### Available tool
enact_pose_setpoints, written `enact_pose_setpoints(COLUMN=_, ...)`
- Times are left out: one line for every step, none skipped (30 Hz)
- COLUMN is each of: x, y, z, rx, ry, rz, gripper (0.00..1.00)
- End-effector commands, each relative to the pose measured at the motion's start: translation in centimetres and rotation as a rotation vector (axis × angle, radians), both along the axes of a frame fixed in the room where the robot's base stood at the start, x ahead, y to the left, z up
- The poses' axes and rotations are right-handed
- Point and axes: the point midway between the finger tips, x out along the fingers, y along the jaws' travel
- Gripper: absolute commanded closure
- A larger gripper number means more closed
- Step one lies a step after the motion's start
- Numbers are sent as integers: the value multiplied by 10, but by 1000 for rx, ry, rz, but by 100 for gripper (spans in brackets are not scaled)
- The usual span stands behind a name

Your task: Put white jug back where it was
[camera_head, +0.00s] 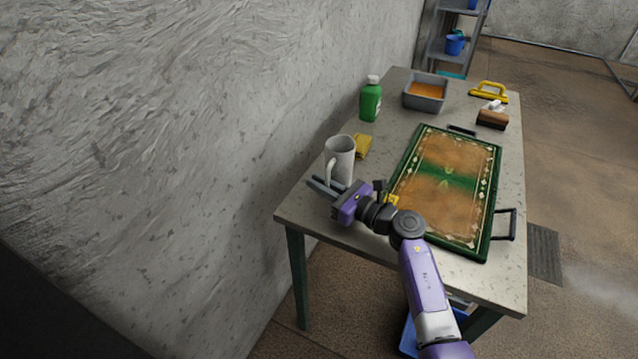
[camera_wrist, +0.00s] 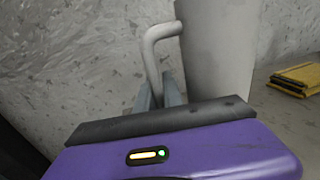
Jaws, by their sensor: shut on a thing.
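The white jug (camera_head: 341,158) is upright at the near left corner of the table, close to the wall. Its handle faces my gripper. My gripper (camera_head: 325,186) reaches in from the right and is shut on the handle. In the wrist view the jug body (camera_wrist: 216,50) stands right of the fingers, and the gripper's fingertips (camera_wrist: 160,90) close around the lower part of the curved handle. The jug's base is partly hidden behind my gripper, so I cannot tell whether it touches the table top.
The table (camera_head: 306,208) also holds a yellow sponge (camera_head: 362,146) just behind the jug, a green bottle (camera_head: 371,101), a grey tub of orange liquid (camera_head: 425,94), a brown brush (camera_head: 492,120) and a yellow-handled tool (camera_head: 488,92). A green-edged rug tray (camera_head: 446,185) fills the right side.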

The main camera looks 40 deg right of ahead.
Motion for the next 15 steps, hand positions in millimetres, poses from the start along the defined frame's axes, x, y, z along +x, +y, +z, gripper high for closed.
enact_pose_setpoints(x=0, y=0, z=0, rx=-2, ry=-2, rz=0, gripper=100)
enact_pose_setpoints(x=0, y=0, z=-1, rx=-2, ry=-2, rz=0, gripper=100)
enact_pose_setpoints(x=0, y=0, z=-2, rx=-2, ry=-2, rz=0, gripper=100)
enact_pose_setpoints(x=0, y=0, z=-3, rx=-2, ry=-2, rz=0, gripper=100)
enact_pose_setpoints(x=0, y=0, z=-3, rx=0, ry=0, rz=0, gripper=85)
enact_pose_setpoints(x=0, y=0, z=-3, rx=0, ry=0, rz=0, gripper=77)
enact_pose_setpoints(x=0, y=0, z=-3, rx=0, ry=0, rz=0, gripper=71)
enact_pose_setpoints(x=0, y=0, z=-3, rx=0, ry=0, rz=0, gripper=67)
enact_pose_setpoints(x=0, y=0, z=-3, rx=0, ry=0, rz=0, gripper=67)
enact_pose_setpoints(x=0, y=0, z=-3, rx=0, ry=0, rz=0, gripper=67)
enact_pose_setpoints(x=0, y=0, z=-3, rx=0, ry=0, rz=0, gripper=67)
enact_pose_setpoints(x=0, y=0, z=-3, rx=0, ry=0, rz=0, gripper=67)
enact_pose_setpoints(x=0, y=0, z=-3, rx=0, ry=0, rz=0, gripper=67)
enact_pose_setpoints(x=0, y=0, z=-3, rx=0, ry=0, rz=0, gripper=67)
enact_pose_setpoints(x=0, y=0, z=-2, rx=0, ry=0, rz=0, gripper=67)
